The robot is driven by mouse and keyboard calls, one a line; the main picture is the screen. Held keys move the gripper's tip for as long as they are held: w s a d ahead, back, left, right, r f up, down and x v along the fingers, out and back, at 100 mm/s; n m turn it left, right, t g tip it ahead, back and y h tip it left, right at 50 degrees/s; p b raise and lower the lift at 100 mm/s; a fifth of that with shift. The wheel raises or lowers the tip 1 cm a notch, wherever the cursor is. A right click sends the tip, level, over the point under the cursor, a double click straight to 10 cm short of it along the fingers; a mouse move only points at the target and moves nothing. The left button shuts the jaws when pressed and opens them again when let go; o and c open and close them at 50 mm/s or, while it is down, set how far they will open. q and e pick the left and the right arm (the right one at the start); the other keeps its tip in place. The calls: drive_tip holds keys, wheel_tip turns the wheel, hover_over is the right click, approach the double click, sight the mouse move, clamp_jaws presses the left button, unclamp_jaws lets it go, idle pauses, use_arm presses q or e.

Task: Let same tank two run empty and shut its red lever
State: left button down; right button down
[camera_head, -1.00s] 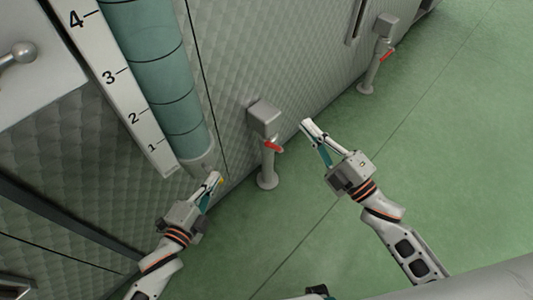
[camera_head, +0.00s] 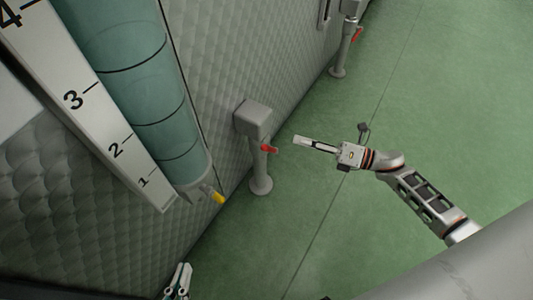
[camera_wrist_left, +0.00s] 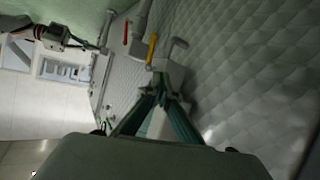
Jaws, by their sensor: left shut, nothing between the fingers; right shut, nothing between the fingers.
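A sight tube (camera_head: 150,85) with teal content stands beside a white numbered scale (camera_head: 105,120) on the quilted tank wall; no liquid top shows in it. A small yellow lever (camera_head: 218,198) sits at its foot. A red lever (camera_head: 270,149) sticks out from a grey outlet post (camera_head: 257,165). My left gripper (camera_head: 184,268) is shut and empty at the bottom edge, below and apart from the yellow lever. The left wrist view shows its fingers (camera_wrist_left: 160,75) in front of the yellow lever (camera_wrist_left: 152,48). My right gripper (camera_head: 297,140) is shut and empty, right of the red lever, apart from it in the picture.
A second grey post (camera_head: 340,58) with a red lever (camera_head: 357,34) stands farther along the wall. The green floor (camera_head: 430,100) to the right is open. No tank number is readable.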

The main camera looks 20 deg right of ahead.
drive_tip(key=m+g+b, duration=0.1)
drive_tip(key=b, duration=0.2)
approach(270, 149)
drive_tip(key=s+f, duration=0.3)
drive_tip(key=s, duration=0.3)
use_arm(q)
drive_tip(key=shift+s+d+f+n+b, duration=0.2)
drive_tip(key=shift+d+n, duration=0.05)
drive_tip(key=shift+n, duration=0.5)
drive_tip(key=shift+s+d+f+n+b, duration=0.2)
drive_tip(key=shift+d+n, duration=0.05)
drive_tip(key=shift+n, duration=0.5)
use_arm(e)
drive_tip(key=w+a, duration=0.6)
drive_tip(key=w, duration=0.3)
drive_tip(key=shift+w+a+r+h, duration=0.2)
drive_tip(key=shift+a+r+h, duration=0.1)
drive_tip(key=shift+a+r, duration=0.1)
